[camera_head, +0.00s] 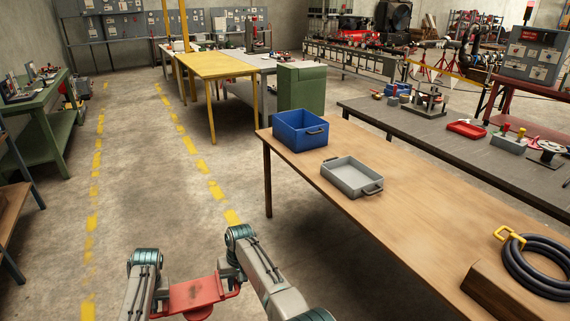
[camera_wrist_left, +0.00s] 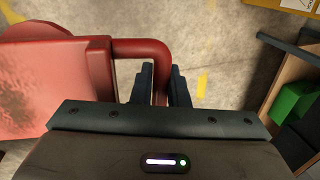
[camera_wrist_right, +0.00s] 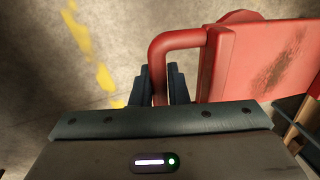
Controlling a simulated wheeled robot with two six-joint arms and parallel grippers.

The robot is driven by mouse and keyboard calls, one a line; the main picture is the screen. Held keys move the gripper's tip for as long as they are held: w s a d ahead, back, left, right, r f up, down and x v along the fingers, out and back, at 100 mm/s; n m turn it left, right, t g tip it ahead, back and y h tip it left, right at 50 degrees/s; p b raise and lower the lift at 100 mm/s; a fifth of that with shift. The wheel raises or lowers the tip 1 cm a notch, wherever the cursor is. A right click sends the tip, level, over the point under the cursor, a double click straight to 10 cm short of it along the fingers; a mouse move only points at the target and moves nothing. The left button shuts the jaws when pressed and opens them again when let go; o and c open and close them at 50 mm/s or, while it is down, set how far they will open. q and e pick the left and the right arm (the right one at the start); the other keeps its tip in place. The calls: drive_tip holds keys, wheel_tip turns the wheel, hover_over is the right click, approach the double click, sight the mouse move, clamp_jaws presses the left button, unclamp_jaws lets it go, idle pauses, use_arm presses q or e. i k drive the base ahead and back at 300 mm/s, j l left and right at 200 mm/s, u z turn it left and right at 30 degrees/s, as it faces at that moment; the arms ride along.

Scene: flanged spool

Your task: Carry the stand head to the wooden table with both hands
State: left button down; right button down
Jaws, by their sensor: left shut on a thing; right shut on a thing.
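The stand head (camera_head: 197,293) is a red plate with a worn top and a bar handle at each side. It is held low in front of me, above the floor. In the left wrist view its plate (camera_wrist_left: 50,85) is at the left, and my left gripper (camera_wrist_left: 160,88) is shut on its handle. In the right wrist view the plate (camera_wrist_right: 265,60) is at the right, and my right gripper (camera_wrist_right: 160,88) is shut on the other handle. The wooden table (camera_head: 425,205) stands to the right, apart from the stand head.
On the wooden table are a blue bin (camera_head: 300,131), a grey tray (camera_head: 351,177), a wooden block (camera_head: 505,290) and a coiled dark hose (camera_head: 540,268). A grey bench (camera_head: 440,133) stands behind it. The floor ahead is clear, with yellow dashed lines (camera_head: 216,190).

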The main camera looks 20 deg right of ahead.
sight(426, 208)
drive_tip(key=i+j+z, duration=0.1)
drive_tip(key=z, duration=0.3)
drive_tip(key=i+j+z, duration=0.2)
drive_tip(key=z, duration=0.2)
drive_tip(key=i+j+z, duration=0.2)
drive_tip(key=z, duration=0.2)
drive_tip(key=i+j+z, duration=0.1)
drive_tip(key=j+z, duration=0.15)
drive_tip(key=z, duration=0.15)
drive_tip(key=j+z, duration=0.3)
drive_tip(key=z, duration=0.15)
drive_tip(key=i, duration=0.05)
